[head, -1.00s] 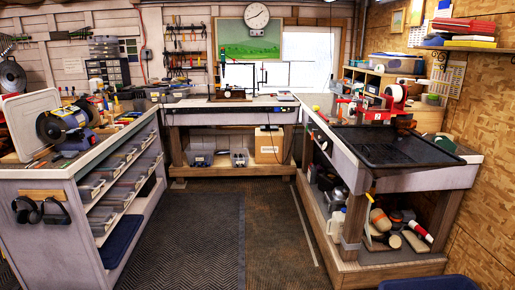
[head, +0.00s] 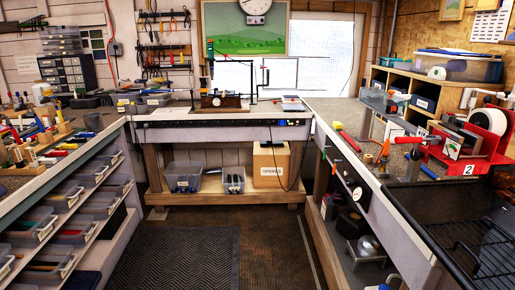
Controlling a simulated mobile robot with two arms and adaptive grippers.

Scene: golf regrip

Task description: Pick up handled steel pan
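A shiny steel piece (head: 369,247) with a rounded top sits low on the right bench's lower shelf in the head view. It is small and partly in shadow, and I cannot tell whether it is the handled steel pan. A large black tray (head: 420,212) with a wire rack lies on the right bench top, cut off by the picture's right edge. Neither of my grippers is in view.
The floor mat (head: 185,255) between the benches is clear. The left bench (head: 75,155) holds bins on its shelves. The back bench (head: 225,115) carries a small press, with a cardboard box (head: 270,163) below. A red number 2 machine (head: 485,135) stands on the right bench.

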